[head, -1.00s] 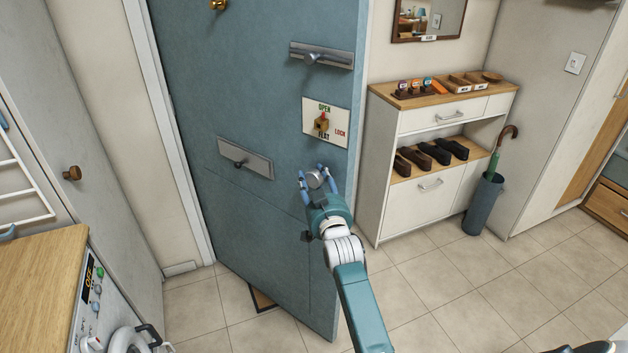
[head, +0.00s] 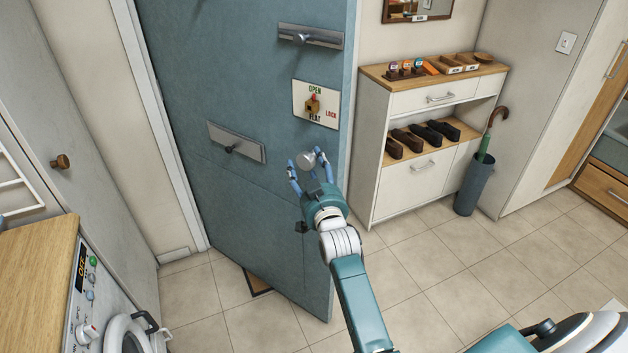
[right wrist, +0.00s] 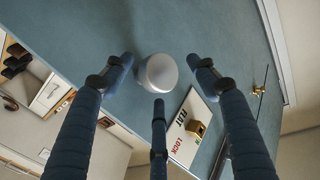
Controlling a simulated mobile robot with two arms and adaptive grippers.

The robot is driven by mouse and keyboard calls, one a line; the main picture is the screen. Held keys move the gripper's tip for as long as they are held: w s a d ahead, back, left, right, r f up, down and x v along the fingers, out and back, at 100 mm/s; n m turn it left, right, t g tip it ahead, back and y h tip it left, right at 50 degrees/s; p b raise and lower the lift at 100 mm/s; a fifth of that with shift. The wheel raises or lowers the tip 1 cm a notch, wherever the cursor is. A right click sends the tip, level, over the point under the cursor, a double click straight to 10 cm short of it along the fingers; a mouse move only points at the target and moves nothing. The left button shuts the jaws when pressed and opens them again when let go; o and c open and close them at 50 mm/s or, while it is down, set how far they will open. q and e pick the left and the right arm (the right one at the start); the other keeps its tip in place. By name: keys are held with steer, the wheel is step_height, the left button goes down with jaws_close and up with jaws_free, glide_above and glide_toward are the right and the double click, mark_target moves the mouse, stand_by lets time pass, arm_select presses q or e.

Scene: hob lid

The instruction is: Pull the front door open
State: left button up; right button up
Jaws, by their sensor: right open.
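The blue front door (head: 230,90) stands ajar, its right edge swung into the room and its left side by the white frame. Its round silver knob (head: 306,160) is near the right edge; it also shows in the right wrist view (right wrist: 157,73). My right gripper (head: 305,163) is open, its fingers spread about the knob. In the right wrist view the knob sits between the fingertips, with gaps at the sides. A brass turn (head: 313,105) on the OPEN/LOCK plate has its red mark toward OPEN. My left gripper is not in view.
A shoe cabinet (head: 392,100) and an umbrella stand (head: 474,188) stand right of the door. A washing machine (head: 100,300) under a wooden top (head: 35,270) is at lower left. Tiled floor (head: 420,265) in front is clear.

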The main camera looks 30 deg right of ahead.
steer(key=v, duration=0.9)
steer(key=shift+s+r, duration=0.15)
